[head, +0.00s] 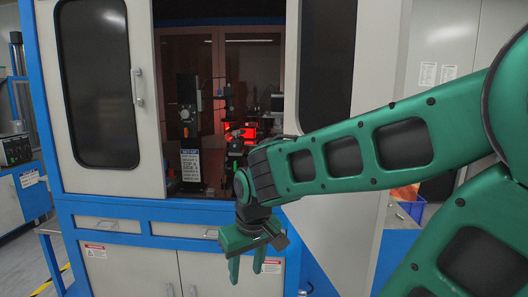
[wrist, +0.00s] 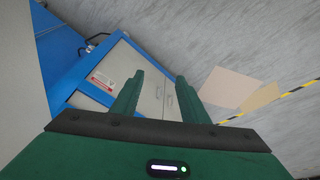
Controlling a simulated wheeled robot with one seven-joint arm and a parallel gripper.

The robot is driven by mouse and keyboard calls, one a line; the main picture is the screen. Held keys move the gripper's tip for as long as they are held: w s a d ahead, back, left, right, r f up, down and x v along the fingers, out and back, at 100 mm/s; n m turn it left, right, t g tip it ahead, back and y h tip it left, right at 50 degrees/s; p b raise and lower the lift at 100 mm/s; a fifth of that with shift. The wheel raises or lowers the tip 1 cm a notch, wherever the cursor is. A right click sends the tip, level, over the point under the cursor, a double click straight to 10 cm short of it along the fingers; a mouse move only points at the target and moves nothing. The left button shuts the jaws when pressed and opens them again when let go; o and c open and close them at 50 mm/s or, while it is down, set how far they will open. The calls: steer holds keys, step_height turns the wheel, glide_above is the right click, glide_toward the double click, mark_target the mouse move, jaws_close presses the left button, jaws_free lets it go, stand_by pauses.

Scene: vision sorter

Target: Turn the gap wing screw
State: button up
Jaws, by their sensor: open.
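My green gripper (head: 246,268) hangs in front of the blue and white machine, fingers pointing down, open and empty. In the wrist view my gripper (wrist: 158,85) shows two separated green fingers with nothing between them but the cabinet front and floor behind. The machine's open bay (head: 222,100) is above and behind my gripper and holds dark fixtures and a red-lit part (head: 250,130). I cannot make out the gap wing screw; the fixtures are small and dark, and my arm covers part of the bay.
A sliding door (head: 105,85) with a handle flanks the bay on the left, and another door (head: 326,65) on the right. A setup sign (head: 190,165) stands inside. Lower cabinet doors (head: 190,272) are below. Yellow-black tape (wrist: 290,92) marks the floor.

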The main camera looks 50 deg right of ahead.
steer(key=w+d+r+n+t+h, duration=0.1)
steer(key=w+d+t+h, duration=0.15)
steer(key=w, duration=0.45)
steer(key=w+d+r+n+t+h, duration=0.1)
steer(key=w+d+r, duration=0.15)
steer(key=w, duration=0.45)
steer(key=w+d+r+n+h, duration=0.1)
steer(key=w+d+r+h, duration=0.2)
steer(key=d, duration=0.4)
steer(key=w+d+r+n+h, duration=0.1)
steer(key=w+d+r+h, duration=0.1)
steer(key=d+r+h, duration=0.3)
steer(key=w+d+r+n+h, duration=0.2)
steer(key=d+r+h, duration=0.3)
steer(key=d+r, duration=0.25)
steer(key=x, duration=0.9)
steer(key=shift+w+d+g, duration=0.25)
steer(key=shift+d+g, duration=0.1)
